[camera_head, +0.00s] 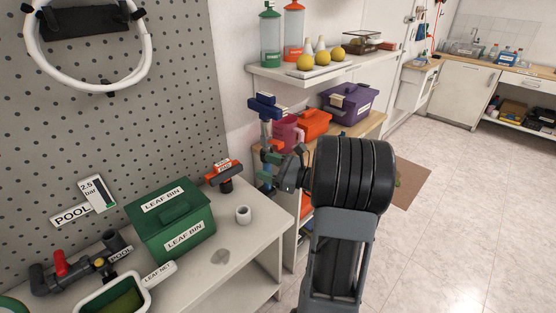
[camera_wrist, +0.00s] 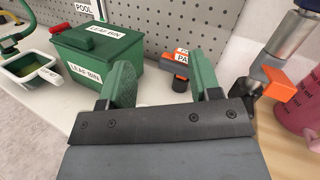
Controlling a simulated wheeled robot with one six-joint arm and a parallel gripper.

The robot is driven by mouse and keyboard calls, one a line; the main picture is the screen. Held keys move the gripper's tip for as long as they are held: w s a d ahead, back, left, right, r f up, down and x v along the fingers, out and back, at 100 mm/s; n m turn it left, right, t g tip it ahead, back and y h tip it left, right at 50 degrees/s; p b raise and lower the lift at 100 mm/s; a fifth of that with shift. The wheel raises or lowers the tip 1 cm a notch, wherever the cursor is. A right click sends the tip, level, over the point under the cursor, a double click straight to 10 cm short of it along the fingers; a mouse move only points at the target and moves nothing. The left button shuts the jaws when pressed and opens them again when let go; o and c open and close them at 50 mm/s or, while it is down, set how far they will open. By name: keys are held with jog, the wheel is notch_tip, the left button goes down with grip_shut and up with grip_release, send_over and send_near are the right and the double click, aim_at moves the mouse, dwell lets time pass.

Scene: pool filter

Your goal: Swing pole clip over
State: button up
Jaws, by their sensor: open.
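The pole (camera_wrist: 291,36) stands at the right of the wrist view, a grey metal tube with a blue part at its top. A grey clip bracket with an orange tab (camera_wrist: 284,86) sits low on it, the tab sticking out to the right. In the head view the pole (camera_head: 265,132) is upright beside the shelf unit, its blue top (camera_head: 265,106) showing. My gripper (camera_wrist: 165,84) is open, its two green fingers apart with nothing between them; the clip is outside them to the right. In the head view my gripper (camera_head: 274,166) partly hides the lower pole and clip.
A pink jug (camera_head: 286,132), orange box (camera_head: 313,124) and purple box (camera_head: 349,100) are behind the pole. Open floor lies to the right.

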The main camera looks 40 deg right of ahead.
aim_at(281, 143)
jog(key=s+d+f+m+t+h+b, duration=0.1)
jog(key=d+f+m+t+h, duration=0.25)
jog(key=d, duration=0.25)
jog(key=d+f+m+t+h+b, duration=0.2)
jog(key=d+m+t+h, duration=0.15)
jog(key=d, duration=0.25)
jog(key=shift+m+g, duration=0.3)
jog(key=shift+m, duration=0.3)
jog(key=x, duration=0.8)
jog(key=d+p+x, duration=0.1)
jog(key=x, duration=0.4)
jog(key=shift+r, duration=0.25)
jog(key=c, duration=0.9)
jog(key=shift+r, duration=0.1)
